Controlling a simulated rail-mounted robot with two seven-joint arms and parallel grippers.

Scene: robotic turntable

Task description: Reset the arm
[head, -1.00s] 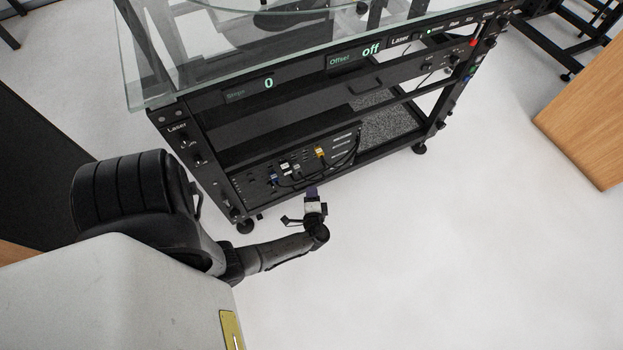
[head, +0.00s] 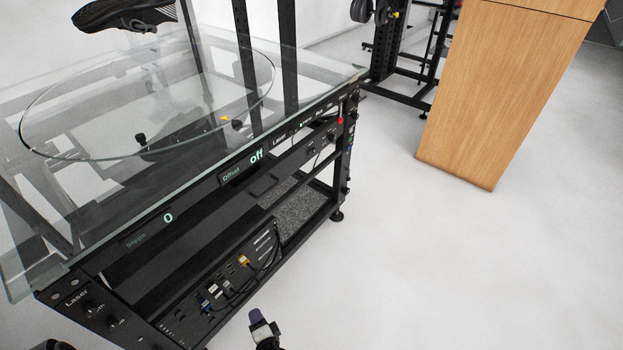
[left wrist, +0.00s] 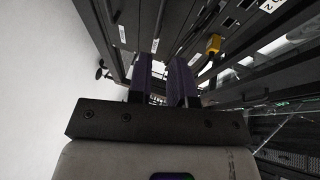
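My left gripper (head: 257,318) shows at the bottom of the head view, beside the front of the black turntable cart (head: 185,262), with its forearm cut off by the lower edge. In the left wrist view its two purple-lined fingers (left wrist: 162,75) stand apart with a gap between them and nothing held. They point toward the cart's dark panels. I cannot tell whether the fingers touch the cart. My right gripper is in neither view.
The cart's glass top carries a round glass turntable (head: 150,95), with a dark shoe (head: 125,14) above it. Displays read "0" and "off". A cable panel (head: 228,285) sits low on the cart. A wooden block (head: 500,90) stands at the back right. The pale floor (head: 440,260) is clear at right.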

